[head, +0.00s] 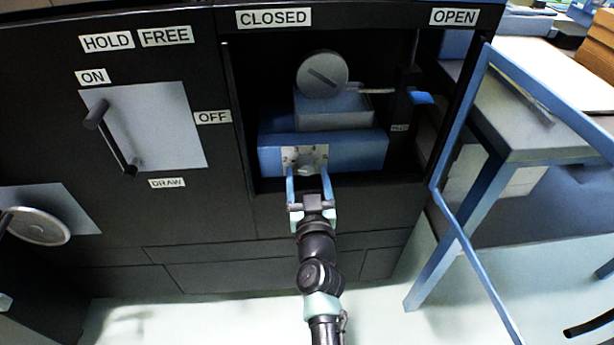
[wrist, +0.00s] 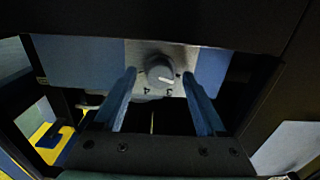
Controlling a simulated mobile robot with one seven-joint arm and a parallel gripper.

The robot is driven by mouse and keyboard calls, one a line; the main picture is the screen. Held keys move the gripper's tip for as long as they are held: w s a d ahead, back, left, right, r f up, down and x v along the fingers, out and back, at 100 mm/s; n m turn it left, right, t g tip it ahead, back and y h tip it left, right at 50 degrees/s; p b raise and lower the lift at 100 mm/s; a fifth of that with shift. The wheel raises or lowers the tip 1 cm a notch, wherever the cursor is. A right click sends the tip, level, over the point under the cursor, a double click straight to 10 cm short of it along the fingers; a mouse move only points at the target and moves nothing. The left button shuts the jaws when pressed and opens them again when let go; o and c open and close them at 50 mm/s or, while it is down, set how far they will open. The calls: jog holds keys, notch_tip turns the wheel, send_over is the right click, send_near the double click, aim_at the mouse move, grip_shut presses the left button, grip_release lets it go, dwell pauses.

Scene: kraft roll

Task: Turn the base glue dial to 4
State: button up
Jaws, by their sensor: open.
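The base glue dial (wrist: 158,70) is a small round grey knob on a pale metal plate (wrist: 140,50) at the front of a blue box. In the wrist view a pale mark on the knob points to the lower right. The numerals 4 and 3 show below it, 4 to the left of 3; other marks are too small to read. My gripper (head: 307,174) is open in front of the plate. In the wrist view its two blue fingers stand left and right of the dial, with gaps visible on both sides. In the head view the fingertips partly cover the plate.
The blue box (head: 355,153) sits in a dark recess below a slotted grey disc (head: 322,74). A lever (head: 118,145) with ON, OFF and DRAW labels is on the left. The blue open door frame (head: 462,235) and a table (head: 530,140) stand on the right.

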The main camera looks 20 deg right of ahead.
jog(key=shift+w, duration=0.1)
grip_shut()
dwell(0.4)
jog(key=shift+m, duration=0.4)
jog(key=m, duration=1.8)
jog(key=shift+m, duration=0.4)
